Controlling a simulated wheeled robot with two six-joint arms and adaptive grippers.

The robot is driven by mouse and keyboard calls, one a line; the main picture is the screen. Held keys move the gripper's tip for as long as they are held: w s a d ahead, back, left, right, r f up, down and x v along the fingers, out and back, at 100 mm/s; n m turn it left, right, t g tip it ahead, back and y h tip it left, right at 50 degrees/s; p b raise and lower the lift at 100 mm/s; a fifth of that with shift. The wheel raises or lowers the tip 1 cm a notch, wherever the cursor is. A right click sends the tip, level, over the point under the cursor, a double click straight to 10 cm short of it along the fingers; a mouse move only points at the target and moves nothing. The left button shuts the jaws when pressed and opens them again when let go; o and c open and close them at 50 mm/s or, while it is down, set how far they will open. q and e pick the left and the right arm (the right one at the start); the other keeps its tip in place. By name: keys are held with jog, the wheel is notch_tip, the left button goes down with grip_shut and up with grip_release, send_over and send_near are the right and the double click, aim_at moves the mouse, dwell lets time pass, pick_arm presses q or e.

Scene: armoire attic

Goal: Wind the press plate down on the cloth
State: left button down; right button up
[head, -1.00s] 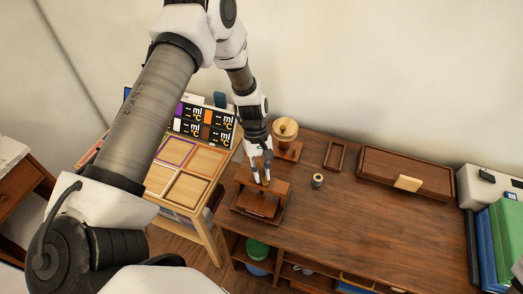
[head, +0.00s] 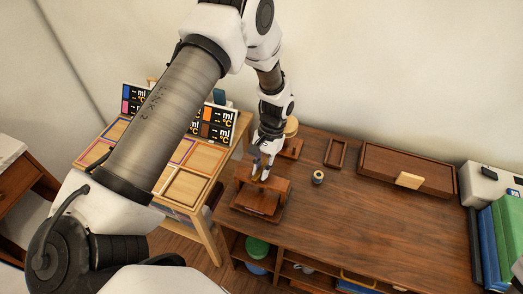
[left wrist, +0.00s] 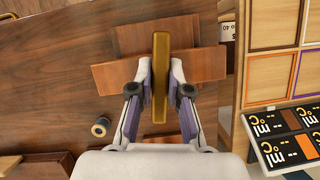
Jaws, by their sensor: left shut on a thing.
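The wooden press (head: 277,186) stands near the left end of the brown table. Its base (head: 238,208) and crossbeam show, and the beam also shows in the left wrist view (left wrist: 205,63). My left gripper (head: 261,172) is above the press. In the left wrist view, my left gripper (left wrist: 160,82) is shut on a brass bar handle (left wrist: 160,48) over the beam, one finger on each side. I cannot clearly make out the press plate or the cloth under the beam. My right gripper is not in view.
A small spool-like thing (head: 318,177) stands right of the press. A round wooden-topped thing (head: 291,127) stands behind my gripper. A small tray (head: 336,153) and a long brown box (head: 405,172) lie farther back. The table's front right is clear.

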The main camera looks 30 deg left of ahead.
pick_arm(q)
jog(key=shift+s+m, duration=0.1)
jog(key=shift+m, duration=0.4)
jog(key=c, duration=1.1)
grip_release()
jog(key=v, duration=1.2)
jog(key=shift+d, duration=0.15)
jog(key=shift+f, duration=0.1)
